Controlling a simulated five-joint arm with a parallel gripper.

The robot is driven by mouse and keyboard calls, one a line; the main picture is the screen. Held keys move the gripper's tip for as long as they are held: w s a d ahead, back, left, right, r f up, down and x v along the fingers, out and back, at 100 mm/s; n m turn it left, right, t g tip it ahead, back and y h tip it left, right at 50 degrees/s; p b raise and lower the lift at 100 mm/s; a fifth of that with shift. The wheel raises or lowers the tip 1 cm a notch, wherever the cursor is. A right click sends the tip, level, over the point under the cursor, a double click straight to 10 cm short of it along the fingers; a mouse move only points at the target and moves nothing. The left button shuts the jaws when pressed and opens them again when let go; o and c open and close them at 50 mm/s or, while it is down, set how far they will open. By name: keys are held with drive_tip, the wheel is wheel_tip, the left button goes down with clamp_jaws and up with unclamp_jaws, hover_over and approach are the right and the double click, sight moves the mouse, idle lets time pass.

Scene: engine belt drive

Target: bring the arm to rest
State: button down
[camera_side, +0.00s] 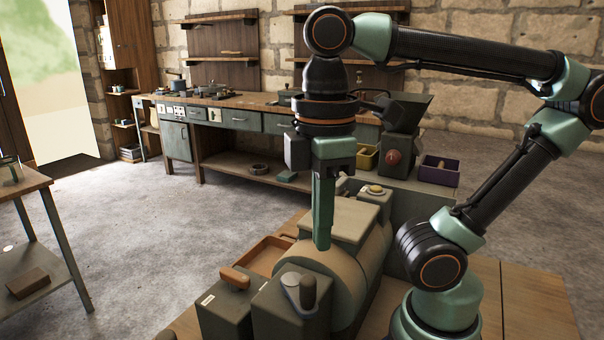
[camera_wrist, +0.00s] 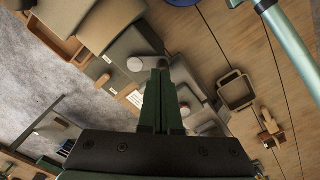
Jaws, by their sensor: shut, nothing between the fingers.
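My gripper (camera_side: 323,246) points straight down in the side view, its green fingers together with nothing between them. Its fingertips appear over or close in front of the rounded tan engine housing (camera_side: 345,262); I cannot tell whether they touch it. In the wrist view the shut fingers (camera_wrist: 161,66) reach up the middle of the picture, over grey blocks and a pale round knob (camera_wrist: 135,64). No belt can be made out in either view.
Grey boxes with a lever (camera_side: 300,290) and an orange handle (camera_side: 235,278) stand at the front. A wooden tray (camera_side: 262,256) lies left of the housing. Yellow (camera_side: 368,158) and purple (camera_side: 440,168) bins stand behind. A long workbench (camera_side: 240,108) lines the wall. Open floor lies left.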

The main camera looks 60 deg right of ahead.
drive_tip(key=shift+r, duration=0.1)
drive_tip(key=w+d+f+m+t, duration=0.5)
drive_tip(key=w+d+m, duration=0.4)
drive_tip(key=w, duration=0.3)
drive_tip(key=shift+w+f+t, duration=0.3)
drive_tip(key=shift+w+f, duration=0.05)
drive_tip(key=shift+f, duration=0.25)
